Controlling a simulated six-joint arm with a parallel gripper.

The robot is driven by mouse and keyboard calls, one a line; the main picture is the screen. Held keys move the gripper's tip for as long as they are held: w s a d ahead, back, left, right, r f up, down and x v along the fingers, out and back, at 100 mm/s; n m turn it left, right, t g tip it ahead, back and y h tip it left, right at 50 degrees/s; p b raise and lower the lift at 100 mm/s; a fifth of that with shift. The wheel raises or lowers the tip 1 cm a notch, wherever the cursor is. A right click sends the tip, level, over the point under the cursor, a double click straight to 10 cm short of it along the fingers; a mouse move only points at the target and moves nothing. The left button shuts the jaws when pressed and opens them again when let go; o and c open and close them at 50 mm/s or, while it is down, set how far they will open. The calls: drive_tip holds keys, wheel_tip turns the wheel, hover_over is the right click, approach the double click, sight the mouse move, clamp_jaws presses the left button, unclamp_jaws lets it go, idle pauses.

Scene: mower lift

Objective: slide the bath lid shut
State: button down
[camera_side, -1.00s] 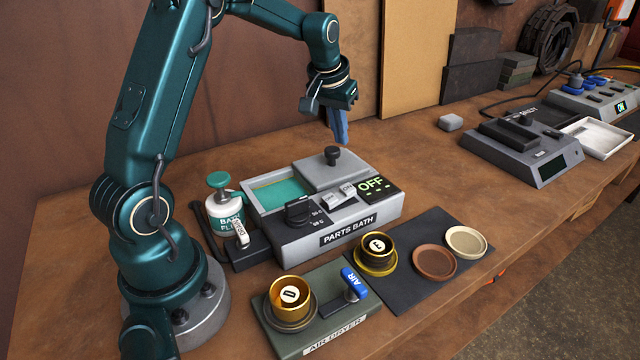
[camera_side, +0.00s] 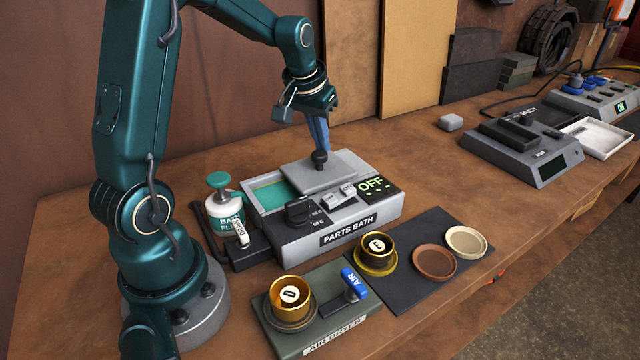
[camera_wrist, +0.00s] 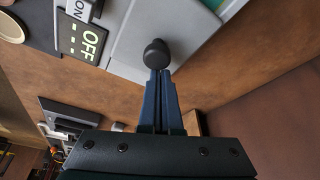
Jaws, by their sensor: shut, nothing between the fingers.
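The parts bath (camera_side: 325,224) is a grey box with a sliding lid (camera_side: 318,174) on top, also in the wrist view (camera_wrist: 133,36). The lid covers the right part of the opening, and teal liquid (camera_side: 272,194) shows in the open left part. A black knob (camera_side: 320,158) stands on the lid. My gripper (camera_side: 322,150) is shut and empty, with its blue fingertips right at the knob's right side. In the wrist view the fingertips (camera_wrist: 160,74) meet the knob (camera_wrist: 156,53); they are beside it, not around it.
A bottle (camera_side: 226,208) stands left of the bath. In front are the air dryer (camera_side: 325,325) with a brass cup (camera_side: 290,296), another brass cup (camera_side: 376,252), and a dark mat (camera_side: 408,285) with two shallow dishes.

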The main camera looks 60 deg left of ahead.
sight(296, 168)
drive_tip(key=s, duration=0.8)
drive_tip(key=shift+w, duration=0.15)
drive_tip(key=shift+w+a+r, duration=0.1)
drive_tip(key=shift+w+a, duration=0.25)
drive_tip(key=shift+w, duration=0.35)
drive_tip(key=shift+w+a+r, duration=0.1)
drive_tip(key=shift+w+a, duration=0.25)
drive_tip(key=shift+w, duration=0.3)
drive_tip(key=s+d+r+m, duration=0.2)
drive_tip(key=d+r, duration=0.4)
drive_tip(key=r, duration=0.5)
drive_tip(key=s+d+f+m+t+h, duration=0.1)
drive_tip(key=s+d+f+m+t, duration=0.1)
drive_tip(key=s+d+f, duration=0.4)
drive_tip(key=s+d+m, duration=0.1)
drive_tip(key=s+d, duration=0.2)
drive_tip(key=d, duration=0.3)
drive_tip(key=shift+s+m+h, duration=0.25)
drive_tip(key=shift+m+h, duration=0.05)
drive_tip(key=shift+h, duration=0.1)
